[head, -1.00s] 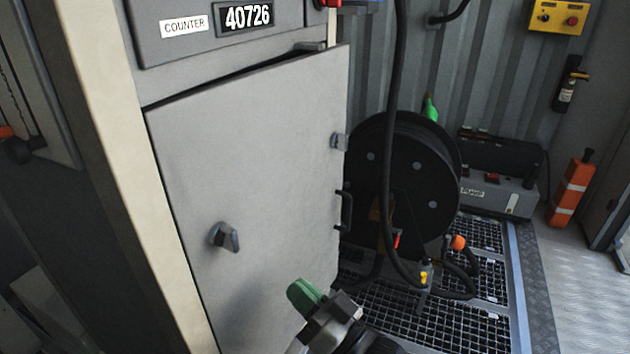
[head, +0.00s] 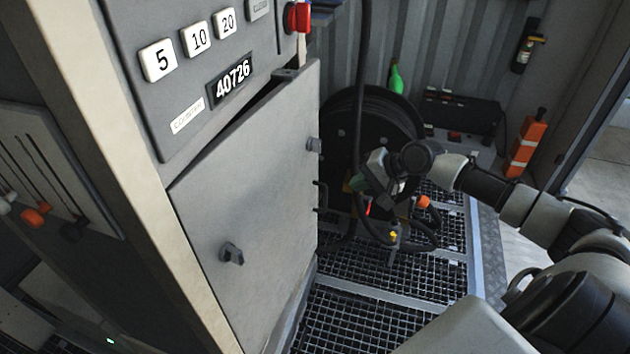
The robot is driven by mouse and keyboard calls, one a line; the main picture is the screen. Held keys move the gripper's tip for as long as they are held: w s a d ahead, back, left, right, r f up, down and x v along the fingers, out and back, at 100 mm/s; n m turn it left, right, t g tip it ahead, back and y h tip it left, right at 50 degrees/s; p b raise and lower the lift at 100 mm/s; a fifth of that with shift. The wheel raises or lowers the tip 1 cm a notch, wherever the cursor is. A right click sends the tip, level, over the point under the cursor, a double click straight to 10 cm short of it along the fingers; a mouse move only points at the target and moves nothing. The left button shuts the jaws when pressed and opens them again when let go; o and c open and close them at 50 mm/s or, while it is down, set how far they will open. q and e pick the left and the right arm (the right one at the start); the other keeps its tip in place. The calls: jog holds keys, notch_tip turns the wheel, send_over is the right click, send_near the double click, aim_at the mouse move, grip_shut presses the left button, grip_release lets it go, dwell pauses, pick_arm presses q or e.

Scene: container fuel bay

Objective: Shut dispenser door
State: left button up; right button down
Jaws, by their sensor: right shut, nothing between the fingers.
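The grey dispenser door (head: 250,190) is on the front of the dispenser cabinet (head: 145,190). It stands ajar, with a dark gap along its top edge below the counter panel. My left gripper is not in view.
A black hose reel (head: 372,125) with a hanging hose stands behind my right gripper. Grating (head: 370,290) covers the floor in front of the door. An orange-and-white post (head: 526,145) stands at the right. Sliders (head: 45,190) are on a panel at the left.

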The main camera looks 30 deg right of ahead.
aim_at(306, 182)
jog(key=x, duration=0.4)
jog(key=r+b+x, duration=0.1)
jog(key=x, duration=0.3)
jog(key=w+x, duration=0.1)
jog(key=x, duration=0.3)
jog(key=shift+w+a+r, duration=0.15)
jog(key=shift+a+r, duration=0.05)
jog(key=shift+a, duration=0.2)
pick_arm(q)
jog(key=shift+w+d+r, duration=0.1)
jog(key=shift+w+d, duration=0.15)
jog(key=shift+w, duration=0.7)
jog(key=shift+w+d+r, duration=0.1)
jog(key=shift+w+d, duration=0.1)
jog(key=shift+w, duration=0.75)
pick_arm(e)
jog(key=shift+w+a, duration=0.3)
jog(key=shift+w, duration=0.1)
